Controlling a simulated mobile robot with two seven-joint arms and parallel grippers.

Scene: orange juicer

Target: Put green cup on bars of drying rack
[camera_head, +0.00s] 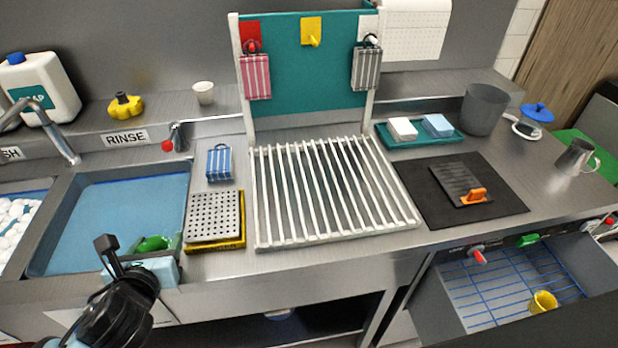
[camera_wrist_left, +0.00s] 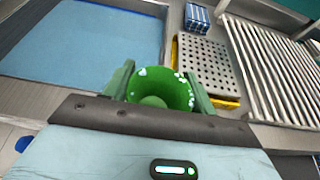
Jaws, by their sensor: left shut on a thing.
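My left gripper (camera_head: 154,246) is shut on the green cup (camera_head: 152,243) near the front right corner of the rinse basin (camera_head: 120,210). In the left wrist view the green cup (camera_wrist_left: 160,90) sits between the two green fingers, its round opening facing the camera and white flecks on its rim. The drying rack (camera_head: 340,236) has white parallel bars and stands right of the cup, apart from it. Its bars (camera_wrist_left: 270,75) also show at the right of the left wrist view. The bars carry nothing. My right gripper is not in view.
A teal board (camera_head: 305,75) with hanging cloths rises behind the rack. A black mat (camera_head: 430,205) lies right; an open drawer (camera_head: 500,295) is below.

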